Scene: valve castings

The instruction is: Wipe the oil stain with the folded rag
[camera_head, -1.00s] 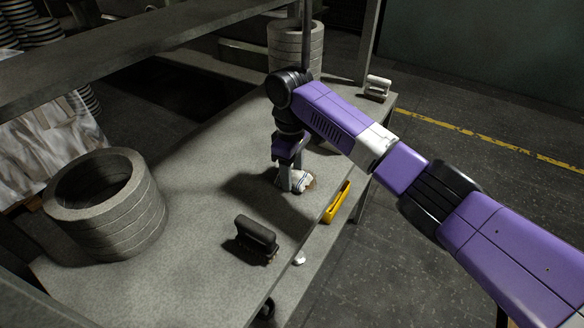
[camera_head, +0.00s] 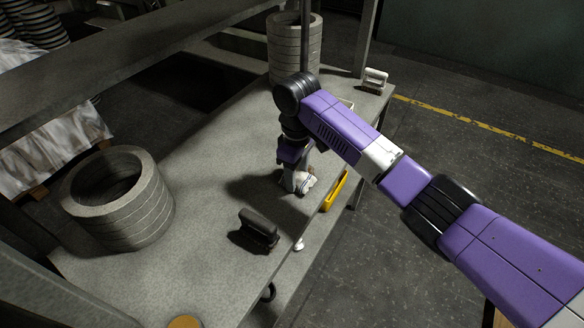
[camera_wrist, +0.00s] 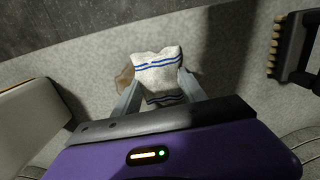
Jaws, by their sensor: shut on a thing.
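The folded rag (camera_head: 305,182) is white with blue stripes. In the wrist view the rag (camera_wrist: 158,70) sits between the two fingers of my gripper (camera_wrist: 157,88), which is shut on it. In the head view my gripper (camera_head: 294,184) points down at the tabletop near its front edge, with the rag at or just above the surface; I cannot tell if it touches. A brown patch (camera_wrist: 124,80), which looks like the oil stain, shows beside the rag at the left finger in the wrist view. The rag and fingers hide the rest of it.
A dark brush (camera_head: 258,230) lies on the table (camera_head: 150,275) near the gripper; a bristled brush (camera_wrist: 290,45) shows at right in the wrist view. Ring stacks stand at left (camera_head: 120,205) and back (camera_head: 294,50). A yellow tray (camera_head: 335,190) is below the edge.

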